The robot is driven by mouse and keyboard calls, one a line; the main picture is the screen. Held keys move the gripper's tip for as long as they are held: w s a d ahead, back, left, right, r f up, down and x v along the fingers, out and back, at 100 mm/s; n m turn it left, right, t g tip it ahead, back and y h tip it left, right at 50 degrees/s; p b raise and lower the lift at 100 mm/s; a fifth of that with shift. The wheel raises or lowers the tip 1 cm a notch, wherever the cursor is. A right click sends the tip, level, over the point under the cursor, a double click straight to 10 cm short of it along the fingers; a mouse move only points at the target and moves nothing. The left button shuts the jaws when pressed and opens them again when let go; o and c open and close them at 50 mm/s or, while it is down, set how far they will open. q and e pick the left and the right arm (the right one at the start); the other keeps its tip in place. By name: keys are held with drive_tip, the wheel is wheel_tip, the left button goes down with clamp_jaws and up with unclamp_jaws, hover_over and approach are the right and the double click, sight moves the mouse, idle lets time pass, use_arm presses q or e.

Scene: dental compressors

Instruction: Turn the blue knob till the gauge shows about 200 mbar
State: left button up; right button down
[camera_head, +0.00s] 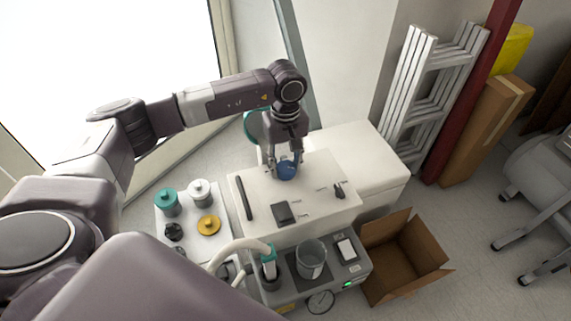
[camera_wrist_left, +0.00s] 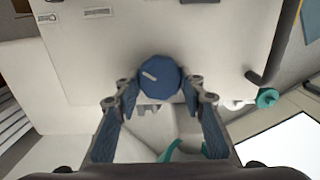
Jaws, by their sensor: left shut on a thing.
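The blue knob (camera_head: 287,169) is on the top of the white unit, near its back edge. My left gripper (camera_head: 285,172) reaches down to it from above and is shut on it, one finger on each side. In the left wrist view the knob (camera_wrist_left: 160,77) shows a pale pointer mark toward its left, between the two fingers of the gripper (camera_wrist_left: 159,95). A round dial gauge (camera_head: 321,301) is on the front of the grey unit at the bottom; its reading is too small to tell. My right gripper is not in view.
A metal beaker (camera_head: 311,259) and a hose with a teal fitting stand on the grey unit. A tray with teal, white and yellow lidded parts (camera_head: 208,225) is at the left. An open cardboard box (camera_head: 402,257) and a ladder (camera_head: 425,90) are at the right.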

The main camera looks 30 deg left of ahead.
sight(285, 166)
use_arm(q)
drive_tip(key=o, duration=1.2)
drive_tip(key=shift+c, duration=0.2)
drive_tip(key=shift+r, duration=0.3)
wheel_tip(285, 166, up, 11)
drive_tip(key=shift+r, duration=0.2)
